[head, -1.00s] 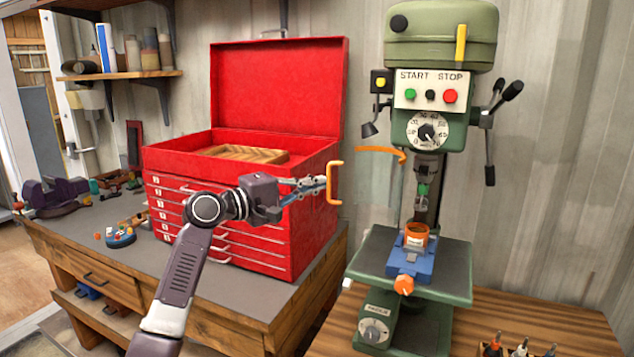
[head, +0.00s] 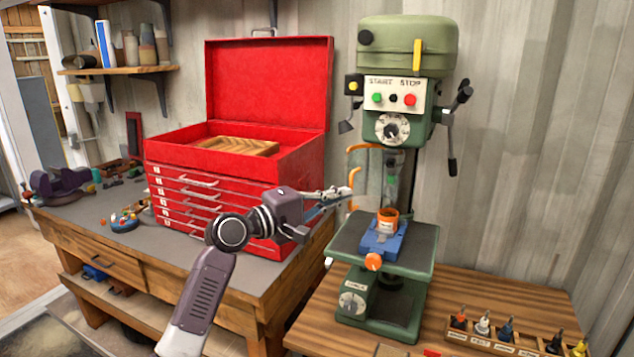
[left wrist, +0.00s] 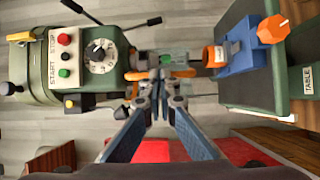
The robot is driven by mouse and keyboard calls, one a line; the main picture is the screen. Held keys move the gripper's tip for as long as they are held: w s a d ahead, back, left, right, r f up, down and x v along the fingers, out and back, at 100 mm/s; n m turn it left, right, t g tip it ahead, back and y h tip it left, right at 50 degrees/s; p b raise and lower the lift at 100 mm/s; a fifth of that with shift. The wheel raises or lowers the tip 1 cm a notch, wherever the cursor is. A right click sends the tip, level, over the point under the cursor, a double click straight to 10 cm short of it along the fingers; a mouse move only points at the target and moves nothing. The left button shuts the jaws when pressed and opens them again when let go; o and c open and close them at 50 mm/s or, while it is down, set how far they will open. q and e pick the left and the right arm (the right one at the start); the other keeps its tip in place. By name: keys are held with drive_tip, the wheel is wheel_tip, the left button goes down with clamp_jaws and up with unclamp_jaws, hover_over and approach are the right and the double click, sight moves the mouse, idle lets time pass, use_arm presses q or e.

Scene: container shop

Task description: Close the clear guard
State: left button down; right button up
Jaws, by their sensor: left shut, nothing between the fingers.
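The clear guard (head: 366,180) hangs at the left front of the green drill press (head: 407,50). It is a see-through panel with an orange top bar and an orange handle (head: 350,178) at its left edge. It stands at an angle, left of the chuck. My left gripper (head: 340,192) is shut and empty, its tips close by the handle's lower part; I cannot tell whether they touch. In the left wrist view the shut fingertips (left wrist: 158,82) are near orange guard parts, and the clear panel is hard to make out. My right gripper is not in view.
A blue vise (head: 385,240) holding an orange cup (head: 388,215) sits on the press table below the chuck. A red tool chest (head: 300,165) stands behind my left arm. A bit rack (head: 490,340) lies at the front right of the wooden bench.

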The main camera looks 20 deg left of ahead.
sight(369, 199)
use_arm(q)
drive_tip(key=d+p, duration=0.1)
drive_tip(key=d+y+p, duration=0.1)
drive_tip(key=d+n+t+p, duration=0.1)
drive_tip(key=d, duration=0.1)
drive_tip(key=shift+s+r+y, duration=0.25)
drive_tip(key=shift+y, duration=0.15)
drive_tip(key=shift+d+n+t+y+p, duration=0.5)
drive_tip(key=shift+d+n+y+p, duration=0.25)
drive_tip(key=shift+p, duration=0.3)
drive_tip(key=shift+w+d+f+n+y+p, duration=0.15)
drive_tip(key=shift+d+f+n+y+p, duration=0.1)
drive_tip(key=shift+d+y+p, duration=0.15)
drive_tip(key=shift+t, duration=0.3)
